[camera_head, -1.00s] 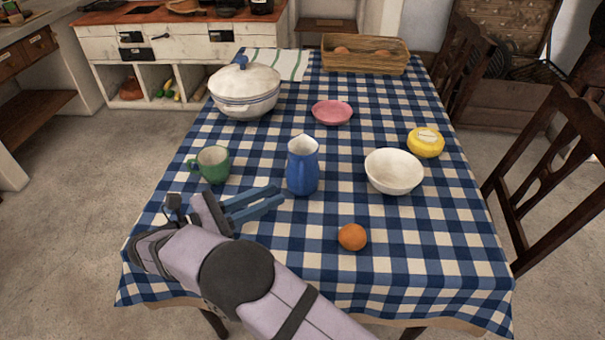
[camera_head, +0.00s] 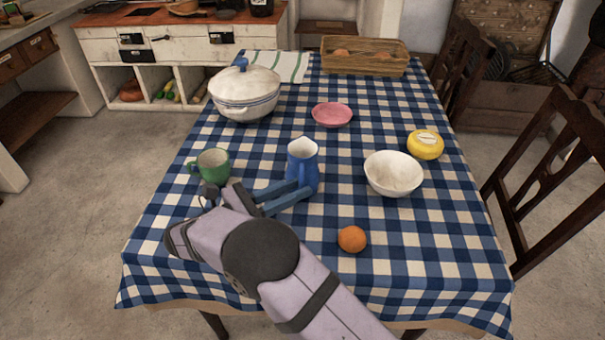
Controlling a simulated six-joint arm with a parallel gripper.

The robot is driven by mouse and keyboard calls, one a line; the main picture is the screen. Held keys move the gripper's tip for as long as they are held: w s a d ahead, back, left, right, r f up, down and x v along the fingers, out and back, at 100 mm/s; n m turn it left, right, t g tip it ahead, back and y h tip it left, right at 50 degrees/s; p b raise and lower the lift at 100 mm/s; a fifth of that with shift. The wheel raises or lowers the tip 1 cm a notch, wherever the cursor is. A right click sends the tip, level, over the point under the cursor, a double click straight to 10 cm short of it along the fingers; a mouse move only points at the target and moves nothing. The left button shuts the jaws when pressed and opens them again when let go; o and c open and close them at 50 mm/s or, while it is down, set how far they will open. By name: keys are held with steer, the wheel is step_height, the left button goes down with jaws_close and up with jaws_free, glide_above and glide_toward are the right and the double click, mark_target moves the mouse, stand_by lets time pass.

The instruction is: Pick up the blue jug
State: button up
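The blue jug (camera_head: 303,160) stands upright near the middle of the checked tablecloth, its pale inside showing at the top. My gripper (camera_head: 300,189) is low over the table, reaching in from the left of the jug. Its two blue fingers are apart. The front finger crosses in front of the jug's lower part, and the other finger's tip meets the jug's left side in the picture. I cannot tell whether either finger touches it. The jug's base is partly hidden by the front finger.
A green mug (camera_head: 213,164) stands close behind my gripper. A white bowl (camera_head: 393,173) is right of the jug, an orange (camera_head: 352,239) in front. A pink dish (camera_head: 332,115), lidded white pot (camera_head: 244,92), yellow round item (camera_head: 425,145) and basket (camera_head: 364,57) stand farther off.

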jaws_close()
stand_by(1.4)
